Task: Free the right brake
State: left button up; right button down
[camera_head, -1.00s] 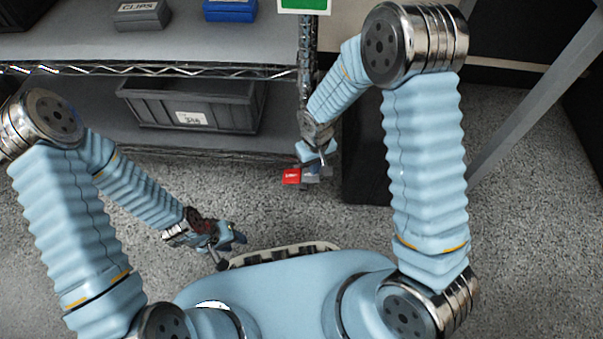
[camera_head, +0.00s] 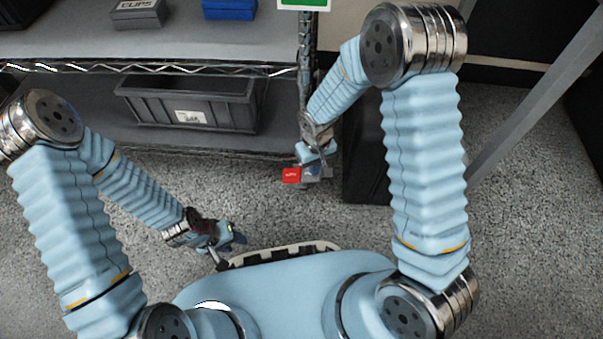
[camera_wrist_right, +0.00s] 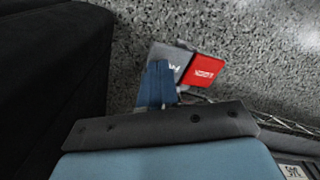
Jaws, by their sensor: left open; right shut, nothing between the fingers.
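The right brake is a small two-part pedal at the foot of the shelf rack's right post. Its red half (camera_head: 291,175) bears white lettering and its grey half (camera_head: 325,173) lies to the right. In the right wrist view the red half (camera_wrist_right: 205,70) is right of the grey half (camera_wrist_right: 170,57). My right gripper (camera_head: 312,170) is shut and empty, with its tips over the grey half; it also shows in the right wrist view (camera_wrist_right: 157,80). I cannot tell whether they touch. My left gripper (camera_head: 232,239) is open and empty, low in front of my base, away from the brake.
The wire shelf rack holds a dark bin (camera_head: 190,105) on its lower shelf and a grey CLIPS box (camera_head: 138,14) and a blue box (camera_head: 230,9) above. A black block (camera_head: 368,165) stands close right of the brake. Speckled floor (camera_head: 530,240) is clear to the right.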

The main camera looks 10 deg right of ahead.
jog(key=shift+f+b, duration=0.6)
jog(key=shift+f, duration=0.3)
notch_tip(320, 180, up, 9)
jog(key=p, duration=0.6)
jog(key=shift+p, duration=0.3)
dwell(0.5)
jog(key=s+a+f+m+y+p, duration=0.1)
jog(key=s+m+y+p, duration=0.3)
jog(key=s+p, duration=0.6)
jog(key=s, duration=0.4)
jog(key=shift+s+a+m+t, duration=0.25)
jog(key=shift+s+m+t, duration=0.05)
jog(key=shift+t, duration=0.1)
